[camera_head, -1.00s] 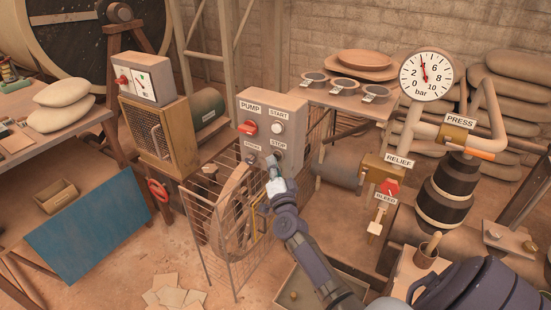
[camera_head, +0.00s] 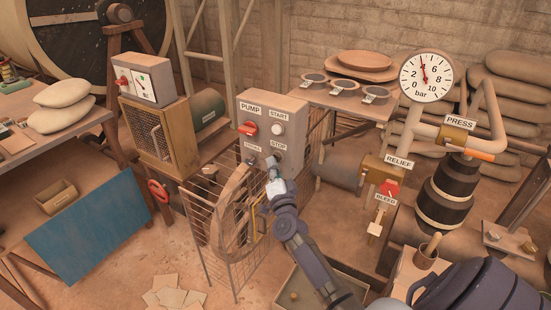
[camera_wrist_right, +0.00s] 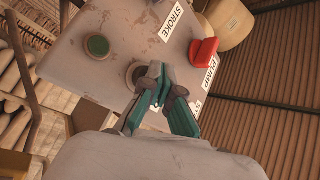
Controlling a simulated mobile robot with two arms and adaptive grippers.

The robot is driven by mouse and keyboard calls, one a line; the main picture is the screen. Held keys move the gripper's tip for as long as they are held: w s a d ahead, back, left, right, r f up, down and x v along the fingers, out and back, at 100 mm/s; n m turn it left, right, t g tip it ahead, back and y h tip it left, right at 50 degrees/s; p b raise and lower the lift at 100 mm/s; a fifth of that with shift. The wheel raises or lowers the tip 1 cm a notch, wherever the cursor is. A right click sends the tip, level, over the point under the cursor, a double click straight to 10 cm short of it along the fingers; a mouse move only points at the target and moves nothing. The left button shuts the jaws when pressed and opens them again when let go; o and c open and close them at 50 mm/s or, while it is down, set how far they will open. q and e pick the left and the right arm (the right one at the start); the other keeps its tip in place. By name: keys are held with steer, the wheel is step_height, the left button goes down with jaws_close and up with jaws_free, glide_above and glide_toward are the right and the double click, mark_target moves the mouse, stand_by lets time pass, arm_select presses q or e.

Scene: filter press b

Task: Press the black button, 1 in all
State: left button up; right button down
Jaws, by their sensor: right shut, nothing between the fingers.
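The grey control box (camera_head: 272,115) stands in the middle of the head view, with a red PUMP switch (camera_head: 249,128), a white START button (camera_head: 277,129) and STOP and STROKE labels. My right gripper (camera_head: 272,162) is shut and empty at the box's lower front, just below the STOP label. It largely hides the button there, taken to be the black one. In the right wrist view, the shut fingertips (camera_wrist_right: 156,76) overlap a round button (camera_wrist_right: 135,74) and hide most of its face. I cannot tell whether they touch it. A green button (camera_wrist_right: 97,45) lies apart, by the STROKE label. My left gripper is not in view.
A wire guard around a wheel (camera_head: 235,215) stands below the box. A table (camera_head: 325,97) with bowls stands behind. A workbench is at left.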

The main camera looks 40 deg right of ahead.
steer(key=shift+s+a, duration=0.25)
steer(key=shift+a, duration=0.3)
steer(key=shift+a, duration=0.1)
steer(key=a, duration=0.1)
steer(key=s+a+p, duration=0.1)
steer(key=a, duration=0.1)
steer(key=s+a+p, duration=0.1)
steer(key=shift+a, duration=0.2)
stand_by(0.7)
